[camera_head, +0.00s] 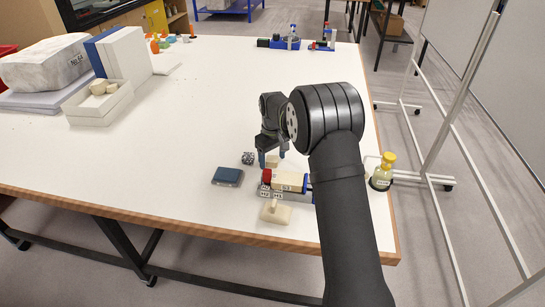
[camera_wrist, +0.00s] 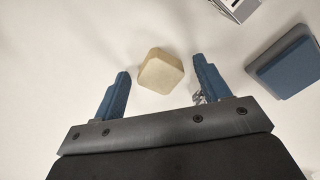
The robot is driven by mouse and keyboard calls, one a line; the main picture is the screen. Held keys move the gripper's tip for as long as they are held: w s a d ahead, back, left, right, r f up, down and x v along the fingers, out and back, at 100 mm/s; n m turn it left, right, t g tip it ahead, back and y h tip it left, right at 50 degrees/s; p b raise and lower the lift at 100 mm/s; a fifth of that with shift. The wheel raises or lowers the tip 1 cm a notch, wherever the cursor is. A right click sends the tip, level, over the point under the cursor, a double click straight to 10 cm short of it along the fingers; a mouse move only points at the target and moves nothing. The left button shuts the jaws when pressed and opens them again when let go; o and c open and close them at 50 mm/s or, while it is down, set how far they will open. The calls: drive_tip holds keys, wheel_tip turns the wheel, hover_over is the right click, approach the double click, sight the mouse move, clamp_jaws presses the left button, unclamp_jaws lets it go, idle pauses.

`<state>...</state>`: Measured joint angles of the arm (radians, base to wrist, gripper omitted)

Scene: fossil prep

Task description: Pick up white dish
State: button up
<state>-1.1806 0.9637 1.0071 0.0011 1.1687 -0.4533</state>
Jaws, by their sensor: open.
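My gripper (camera_head: 273,156) is open, low over the middle right of the table, with its blue fingers pointing down. In the wrist view, a small cream-white block-like piece (camera_wrist: 161,72) with rounded corners lies just ahead of and between the fingertips (camera_wrist: 160,85), touching neither visibly. The same pale piece shows partly in the head view (camera_head: 273,162), mostly hidden by the fingers. It is the only pale item near the fingers; I cannot tell whether it is a hollow dish. A white open tray (camera_head: 97,117) holding cream pieces stands far left.
A dark blue box (camera_head: 227,176) lies left of my gripper, also in the wrist view (camera_wrist: 285,65). A speckled cube (camera_head: 248,158) is close by. A labelled rack (camera_head: 285,187) and a cream block (camera_head: 275,212) lie in front. A yellow-capped bottle (camera_head: 382,172) stands right. The table's middle is clear.

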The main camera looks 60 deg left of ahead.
sight(272, 160)
drive_tip(key=r, duration=1.6)
drive_tip(key=shift+s+d+r, duration=0.15)
drive_tip(key=shift+d+r, duration=0.1)
drive_tip(key=shift+r, duration=0.15)
drive_tip(key=shift+c, duration=0.2)
drive_tip(key=shift+r, duration=0.3)
drive_tip(key=c, duration=0.4)
drive_tip(key=w+d+r+m, duration=0.1)
drive_tip(key=w+d+r, duration=0.1)
drive_tip(key=w+d, duration=0.55)
drive_tip(key=w+d+r+m, duration=0.1)
drive_tip(key=w+d+r, duration=0.1)
drive_tip(key=w+d, duration=0.55)
drive_tip(key=f, duration=0.4)
drive_tip(key=w+f, duration=0.1)
drive_tip(key=f, duration=0.7)
drive_tip(key=shift+w+a+f, duration=0.15)
drive_tip(key=shift+w+a, duration=0.25)
drive_tip(key=shift+s+d+f, duration=0.1)
drive_tip(key=shift+s+f, duration=0.05)
drive_tip(key=shift+f, duration=2.45)
